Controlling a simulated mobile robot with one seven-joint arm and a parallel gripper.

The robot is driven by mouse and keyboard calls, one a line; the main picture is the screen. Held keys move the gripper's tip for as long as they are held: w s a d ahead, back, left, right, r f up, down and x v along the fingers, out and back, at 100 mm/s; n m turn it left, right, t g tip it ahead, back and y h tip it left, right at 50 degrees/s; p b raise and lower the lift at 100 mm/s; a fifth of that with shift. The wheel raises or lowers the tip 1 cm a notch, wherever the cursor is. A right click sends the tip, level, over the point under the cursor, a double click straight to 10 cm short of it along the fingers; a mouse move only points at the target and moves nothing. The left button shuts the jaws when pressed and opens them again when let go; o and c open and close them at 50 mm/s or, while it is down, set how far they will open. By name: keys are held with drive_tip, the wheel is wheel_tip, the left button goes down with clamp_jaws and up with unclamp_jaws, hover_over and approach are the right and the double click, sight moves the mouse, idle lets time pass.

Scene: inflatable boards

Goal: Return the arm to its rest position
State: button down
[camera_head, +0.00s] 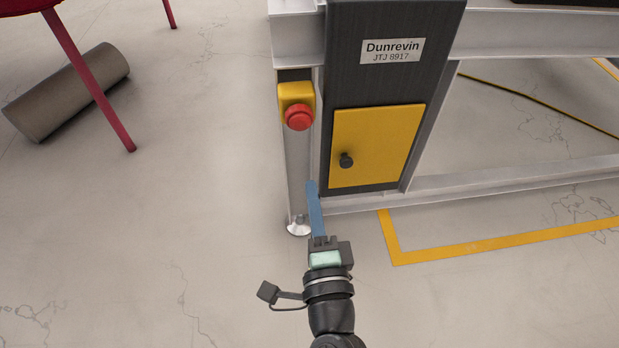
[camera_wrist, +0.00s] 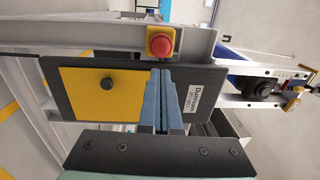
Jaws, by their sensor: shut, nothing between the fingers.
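My gripper (camera_head: 312,188) reaches out from the bottom of the head view, with its blue fingers pressed together and nothing between them. In the wrist view the fingers (camera_wrist: 161,74) point toward a dark panel (camera_wrist: 135,75). In the head view that dark panel (camera_head: 390,85) bears a "Dunrevin" label (camera_head: 391,51). A yellow door (camera_head: 377,146) with a black knob (camera_head: 346,160) sits shut in the panel. In the head view the fingertips overlap the frame's left leg just left of the door; whether they touch anything is not clear.
A red button (camera_head: 299,117) on a yellow box is on the grey frame (camera_head: 490,187) above my fingertips. A grey cylinder (camera_head: 66,92) lies behind a red leg (camera_head: 92,85) at left. Yellow tape (camera_head: 480,248) marks the floor at right.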

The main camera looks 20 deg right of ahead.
drive_tip(key=shift+s, duration=0.45)
drive_tip(key=shift+a+r, duration=0.1)
drive_tip(key=w+a+r+n+t+y+p, duration=0.15)
drive_tip(key=a+r+n, duration=0.35)
drive_tip(key=r, duration=0.8)
drive_tip(key=w+a+r+n+t+y+p, duration=0.1)
drive_tip(key=a+r+n+t+y+p, duration=0.15)
drive_tip(key=r+n, duration=0.75)
drive_tip(key=w+a+r+n+t+y+p, duration=0.1)
drive_tip(key=w+a+r+n+t+y, duration=0.3)
drive_tip(key=r, duration=1.3)
drive_tip(key=s+a+r+n+t+h+p, duration=0.25)
drive_tip(key=s+r, duration=0.75)
drive_tip(key=r, duration=0.5)
wheel_tip(320, 180, up, 37)
drive_tip(key=g+p, duration=0.1)
drive_tip(key=p, duration=3.6)
drive_tip(key=shift+w, duration=0.2)
drive_tip(key=shift+d, duration=0.1)
